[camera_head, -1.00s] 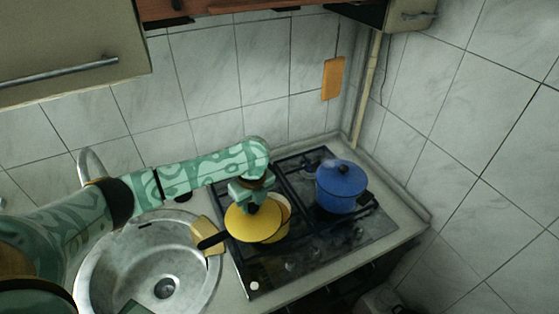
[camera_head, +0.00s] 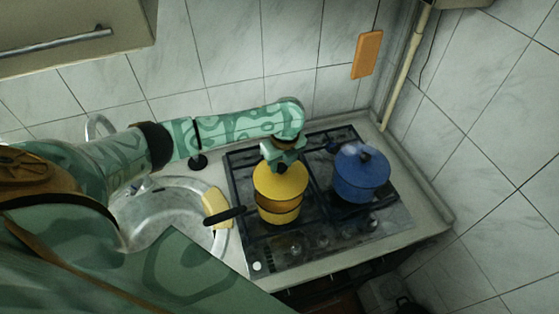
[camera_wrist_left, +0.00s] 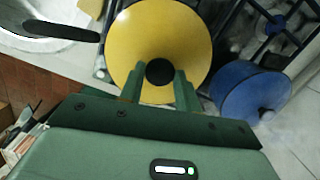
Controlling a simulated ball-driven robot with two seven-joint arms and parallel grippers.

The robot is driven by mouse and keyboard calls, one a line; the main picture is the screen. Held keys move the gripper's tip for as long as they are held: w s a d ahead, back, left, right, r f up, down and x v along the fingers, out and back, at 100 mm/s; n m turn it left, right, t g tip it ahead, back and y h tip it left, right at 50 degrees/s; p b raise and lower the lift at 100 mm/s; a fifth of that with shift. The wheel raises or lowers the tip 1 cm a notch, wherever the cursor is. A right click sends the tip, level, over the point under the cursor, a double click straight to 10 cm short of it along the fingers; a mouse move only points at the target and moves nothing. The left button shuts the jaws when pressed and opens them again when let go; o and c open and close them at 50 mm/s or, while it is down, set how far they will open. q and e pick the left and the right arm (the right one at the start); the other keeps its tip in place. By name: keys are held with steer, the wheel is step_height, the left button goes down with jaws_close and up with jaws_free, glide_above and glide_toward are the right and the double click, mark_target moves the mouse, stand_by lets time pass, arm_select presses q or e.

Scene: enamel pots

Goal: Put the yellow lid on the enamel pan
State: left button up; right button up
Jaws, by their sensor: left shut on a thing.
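The yellow lid (camera_head: 281,179) is a round disc with a black knob (camera_wrist_left: 159,71). My left gripper (camera_head: 281,164) is shut on this knob, and its two fingers show in the left wrist view (camera_wrist_left: 159,84). The yellow enamel pan (camera_head: 280,216) stands on the hob below the lid, its black handle (camera_head: 225,215) pointing left. In the head view a dark gap shows between lid and pan, so the lid is apart from the front rim. In the left wrist view the lid (camera_wrist_left: 160,30) hides the pan's body; only the handle shows. My right gripper is not in view.
A blue pot (camera_head: 361,174) stands on the hob (camera_head: 328,240) to the right of the pan. A yellow sponge-like block (camera_head: 215,207) lies at the sink's edge (camera_head: 130,220), near the handle. An orange board (camera_head: 367,54) hangs on the tiled wall.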

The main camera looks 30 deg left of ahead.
mark_target(279, 175)
arm_select(q)
steer(key=shift+s+f, duration=0.1)
steer(key=shift+f, duration=0.5)
steer(key=shift+s+a+f+b, duration=0.1)
steer(key=shift+s+f+b, duration=0.15)
steer(key=shift+f+b, duration=0.1)
steer(key=shift+s+f, duration=0.2)
steer(key=shift+f+b, duration=0.45)
steer(key=shift+f, duration=0.25)
steer(key=shift+w+f, duration=0.2)
steer(key=shift+f, duration=0.15)
steer(key=shift+s+f+b, duration=0.1)
steer(key=shift+f+b, duration=0.2)
steer(key=shift+f, duration=0.25)
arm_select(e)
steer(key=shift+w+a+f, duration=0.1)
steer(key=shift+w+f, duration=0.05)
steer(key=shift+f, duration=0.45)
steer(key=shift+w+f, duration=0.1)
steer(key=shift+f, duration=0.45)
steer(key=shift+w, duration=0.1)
arm_select(q)
steer(key=shift+p, duration=0.55)
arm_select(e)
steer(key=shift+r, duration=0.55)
arm_select(q)
steer(key=shift+f, duration=0.4)
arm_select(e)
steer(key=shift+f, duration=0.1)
